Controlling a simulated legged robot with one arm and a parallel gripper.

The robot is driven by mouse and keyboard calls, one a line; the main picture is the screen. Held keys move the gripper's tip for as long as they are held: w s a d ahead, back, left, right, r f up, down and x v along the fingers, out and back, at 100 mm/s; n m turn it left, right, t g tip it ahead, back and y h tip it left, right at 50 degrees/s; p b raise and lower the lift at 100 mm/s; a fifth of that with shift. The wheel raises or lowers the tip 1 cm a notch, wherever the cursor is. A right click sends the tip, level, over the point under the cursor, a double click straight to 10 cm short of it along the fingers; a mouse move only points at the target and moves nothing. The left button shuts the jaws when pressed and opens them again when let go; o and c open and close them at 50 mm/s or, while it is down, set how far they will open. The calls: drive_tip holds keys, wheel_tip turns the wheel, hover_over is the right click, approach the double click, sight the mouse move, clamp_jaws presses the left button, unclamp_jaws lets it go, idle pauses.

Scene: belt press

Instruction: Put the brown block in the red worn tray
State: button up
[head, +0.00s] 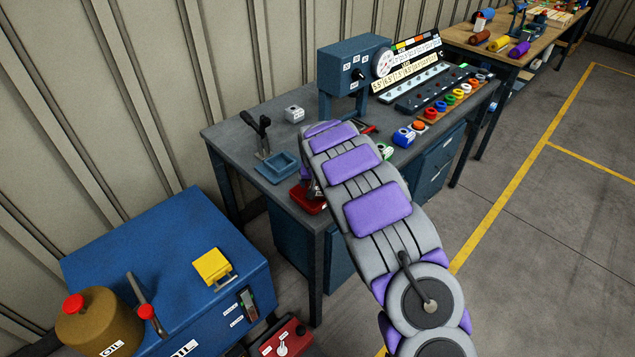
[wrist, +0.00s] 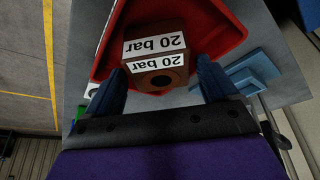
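The brown block (wrist: 155,52) carries white "20 bar" labels and shows in the wrist view within the outline of the red tray (wrist: 222,38). Whether it rests on the tray's floor cannot be told. My gripper (wrist: 158,82) has its two blue fingers on either side of the block. A gap shows at the right finger, and the left finger is close to the block's edge. In the head view the red tray (head: 307,198) is at the near corner of the grey bench, partly hidden by my arm. The block and fingers are hidden there.
A blue tray (head: 278,167) lies beside the red tray on the bench (head: 225,134). A black-handled lever (head: 261,137) stands behind it. A grey block (head: 294,114), a blue press (head: 354,70) and several coloured rings (head: 452,97) are farther back. A blue cabinet (head: 170,250) stands at front left.

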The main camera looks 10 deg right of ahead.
drive_tip(key=shift+o, duration=0.3)
drive_tip(key=shift+s+r, duration=0.15)
drive_tip(key=shift+r, duration=0.35)
drive_tip(key=d+p+v, duration=0.1)
drive_tip(key=p+v, duration=0.2)
drive_tip(key=v, duration=0.7)
drive_tip(key=s+d+r+g, duration=0.2)
drive_tip(key=s+r, duration=0.5)
drive_tip(key=s, duration=0.5)
drive_tip(key=s+a+r+n+g, duration=0.1)
drive_tip(key=s+g, duration=0.1)
drive_tip(key=s, duration=1.8)
drive_tip(key=s+a+r+n+g+y, duration=0.1)
drive_tip(key=s+r+g, duration=0.1)
drive_tip(key=s, duration=1.8)
